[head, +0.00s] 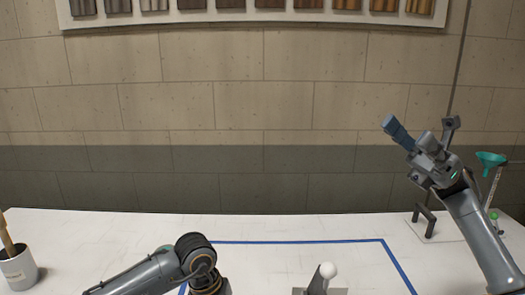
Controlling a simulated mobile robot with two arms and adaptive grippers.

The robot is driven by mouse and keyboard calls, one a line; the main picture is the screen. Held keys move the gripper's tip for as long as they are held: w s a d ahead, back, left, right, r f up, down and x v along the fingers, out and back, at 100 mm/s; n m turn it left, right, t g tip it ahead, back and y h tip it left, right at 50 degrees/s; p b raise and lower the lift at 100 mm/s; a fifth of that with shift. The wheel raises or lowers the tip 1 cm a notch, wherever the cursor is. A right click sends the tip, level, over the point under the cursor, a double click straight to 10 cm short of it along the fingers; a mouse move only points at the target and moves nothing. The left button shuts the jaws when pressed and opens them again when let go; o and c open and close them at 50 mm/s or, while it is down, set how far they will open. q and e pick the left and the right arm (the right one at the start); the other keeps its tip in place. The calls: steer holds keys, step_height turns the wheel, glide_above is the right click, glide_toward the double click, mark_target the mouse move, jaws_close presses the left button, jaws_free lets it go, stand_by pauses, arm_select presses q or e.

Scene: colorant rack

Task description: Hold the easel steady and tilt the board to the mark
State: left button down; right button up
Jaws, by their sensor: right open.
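No easel or board shows clearly in the head view.
Blue tape (300,241) marks an outline on the white table (110,228). A cup (18,270) with a wooden handle is at far left. A sample rack (255,16) hangs above.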

steer(key=s+a+f+m+t+h, duration=0.1)
steer(key=s+a+f+t+h, duration=0.1)
steer(key=a+f+h, duration=0.4)
steer(key=s+a+f+m+t+h, duration=0.1)
steer(key=s+a+t+h, duration=0.2)
steer(key=a, duration=0.6)
steer(key=m+t+h, duration=0.6)
steer(key=t+h, duration=0.1)
steer(key=h, duration=0.5)
glide_above(329, 264)
steer(key=f, duration=0.8)
steer(key=shift+s+a+f, duration=0.2)
steer(key=shift+s+a, duration=0.05)
steer(key=shift+a, duration=0.15)
steer(key=shift+w+d, duration=0.2)
steer(key=shift+d, duration=0.1)
steer(key=shift+w+d+f+h, duration=0.1)
steer(key=shift+d+f+h, duration=0.1)
steer(key=shift+h, duration=0.1)
step_height(329, 264, down, 10)
steer(key=shift+a+r, duration=0.1)
